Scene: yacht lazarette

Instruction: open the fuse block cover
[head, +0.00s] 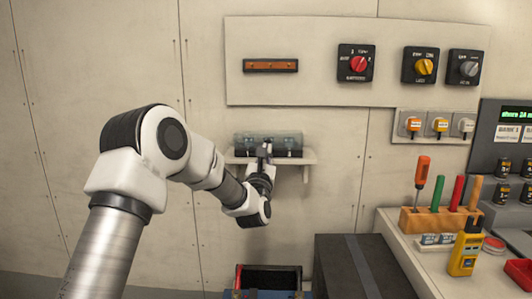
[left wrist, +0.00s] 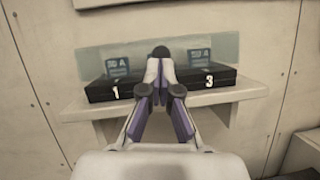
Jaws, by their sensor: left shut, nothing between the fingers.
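The fuse block (left wrist: 104,90) is black with white numbers 1 and 3, and sits on a small wall shelf (head: 308,158). Its clear bluish cover (left wrist: 218,46) shows around the fuses in the left wrist view and as a translucent box shape in the head view (head: 290,139). I cannot tell whether the cover is lifted at all. My left gripper (head: 265,148) is shut and empty, its tips in front of the block's middle; it also shows in the left wrist view (left wrist: 160,54). It hides the middle of the block. Contact cannot be made out. My right gripper is not in view.
A wall panel above carries a red knob (head: 358,63), a yellow knob (head: 425,67) and a grey knob (head: 470,69). A dark box (head: 362,268) stands below right. The bench at right holds a wooden tool rack (head: 430,221) and a yellow meter (head: 464,254). Wall left of the shelf is clear.

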